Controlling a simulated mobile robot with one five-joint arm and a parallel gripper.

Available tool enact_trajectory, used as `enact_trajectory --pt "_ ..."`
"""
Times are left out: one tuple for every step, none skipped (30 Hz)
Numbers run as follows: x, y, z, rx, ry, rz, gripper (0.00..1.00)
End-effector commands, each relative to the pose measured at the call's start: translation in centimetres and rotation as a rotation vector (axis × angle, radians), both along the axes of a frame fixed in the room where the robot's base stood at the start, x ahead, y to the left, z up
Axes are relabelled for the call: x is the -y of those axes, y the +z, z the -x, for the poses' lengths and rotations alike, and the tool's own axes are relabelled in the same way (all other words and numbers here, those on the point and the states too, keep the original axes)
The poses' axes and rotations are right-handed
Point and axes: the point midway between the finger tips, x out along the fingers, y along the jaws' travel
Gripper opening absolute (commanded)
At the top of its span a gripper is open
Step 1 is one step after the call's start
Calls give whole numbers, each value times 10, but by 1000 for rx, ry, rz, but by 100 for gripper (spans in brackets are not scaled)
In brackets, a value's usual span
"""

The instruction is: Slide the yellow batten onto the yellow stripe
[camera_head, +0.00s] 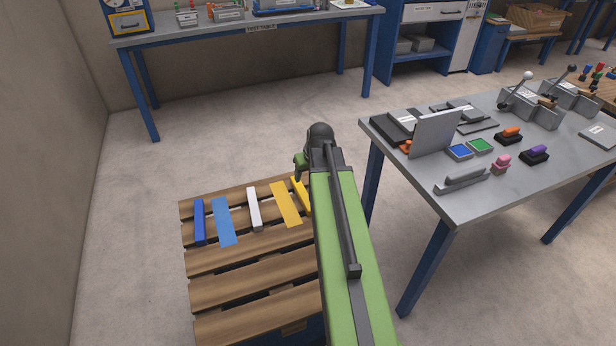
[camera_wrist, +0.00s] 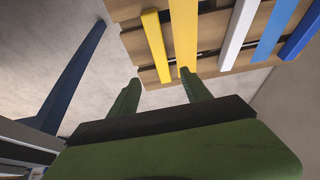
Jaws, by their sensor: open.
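The yellow batten (camera_head: 301,196) lies on the wooden pallet just right of the flat yellow stripe (camera_head: 286,204), nearly parallel to it and apart from it by a narrow gap. In the wrist view the batten (camera_wrist: 155,45) is left of the stripe (camera_wrist: 184,30). My gripper (camera_wrist: 160,77) is open and empty. Its fingertips appear on either side of the batten's near end in that view; whether they are level with it I cannot tell. In the head view my arm hides the right side of the pallet, and the gripper's fingers (camera_head: 299,174) are mostly hidden.
The pallet (camera_head: 245,293) also bears a white batten (camera_head: 254,209), a light blue stripe (camera_head: 224,222) and a blue batten (camera_head: 199,221), left of the yellow stripe. A grey worktable (camera_head: 480,205) with blue legs stands close on the right. The floor left of the pallet is clear.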

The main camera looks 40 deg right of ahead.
Motion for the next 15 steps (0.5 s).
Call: enact_trajectory --pt "2 -21 -5 0 0 0 56" --pt "2 -27 -8 0 0 0 56" --pt "3 -36 -11 0 0 0 56" --pt "4 -42 -14 0 0 0 56" --pt "4 -48 -16 0 0 0 56" --pt "5 -57 -20 0 0 0 56" --pt "5 -63 -22 0 0 -1 56" --pt "6 -69 -25 0 0 -1 56" --pt "7 -77 -28 0 1 -1 56" --pt "7 -83 -31 0 1 -1 56" --pt "8 -89 -33 0 1 -1 56" --pt "8 -97 -36 0 1 -1 56" --pt "9 -103 -39 0 2 0 56" --pt "9 -109 -41 0 2 0 56" --pt "10 -116 -44 0 2 0 56"
